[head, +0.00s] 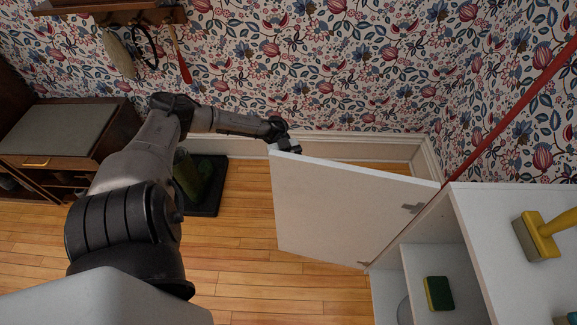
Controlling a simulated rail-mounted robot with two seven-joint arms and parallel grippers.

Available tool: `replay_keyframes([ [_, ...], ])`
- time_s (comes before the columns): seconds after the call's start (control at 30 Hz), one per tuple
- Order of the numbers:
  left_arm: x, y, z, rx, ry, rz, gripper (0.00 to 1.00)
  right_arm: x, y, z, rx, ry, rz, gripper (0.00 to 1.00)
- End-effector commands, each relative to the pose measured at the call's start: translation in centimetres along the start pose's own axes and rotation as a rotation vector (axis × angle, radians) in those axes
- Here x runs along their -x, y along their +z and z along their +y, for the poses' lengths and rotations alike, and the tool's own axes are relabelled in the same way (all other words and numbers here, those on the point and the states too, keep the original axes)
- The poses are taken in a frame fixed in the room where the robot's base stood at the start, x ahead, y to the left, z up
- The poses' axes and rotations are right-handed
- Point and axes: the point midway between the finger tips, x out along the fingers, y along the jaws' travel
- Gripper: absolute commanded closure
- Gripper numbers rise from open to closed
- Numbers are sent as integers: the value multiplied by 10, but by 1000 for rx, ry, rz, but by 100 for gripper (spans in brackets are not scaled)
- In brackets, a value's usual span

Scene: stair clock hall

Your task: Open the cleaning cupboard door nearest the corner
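The white cupboard door (340,205) stands swung wide open, hinged at its right side to the white cleaning cupboard (478,235). My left gripper (287,144) is at the top corner of the door's free edge, beside or touching it. Its fingers are small and dark here, so I cannot tell whether they grip the edge. A green and yellow sponge (438,293) shows inside the open cupboard. My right gripper is out of view.
A yellow-handled brush (540,235) lies on the cupboard top. A dark tray (208,190) with green boots stands on the floor by the wall. A low wooden cabinet (75,115) is at the left. Brushes hang from a wall rack (110,12). Wooden floor (245,235) is clear left of the door.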

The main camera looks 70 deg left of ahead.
Motion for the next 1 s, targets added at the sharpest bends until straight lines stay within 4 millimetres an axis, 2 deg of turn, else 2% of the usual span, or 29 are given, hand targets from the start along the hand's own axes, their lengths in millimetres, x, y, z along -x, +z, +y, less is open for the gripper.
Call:
replay_keyframes([
  [0.57,-2,-1,-4,0,-1,2,100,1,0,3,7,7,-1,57],
  [0.6,-2,0,-4,0,-1,2,87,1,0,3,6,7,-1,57],
  [0.83,-2,0,-4,-1,0,2,65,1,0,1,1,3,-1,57],
  [1.0,-2,0,-4,-1,0,1,64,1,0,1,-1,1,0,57],
])
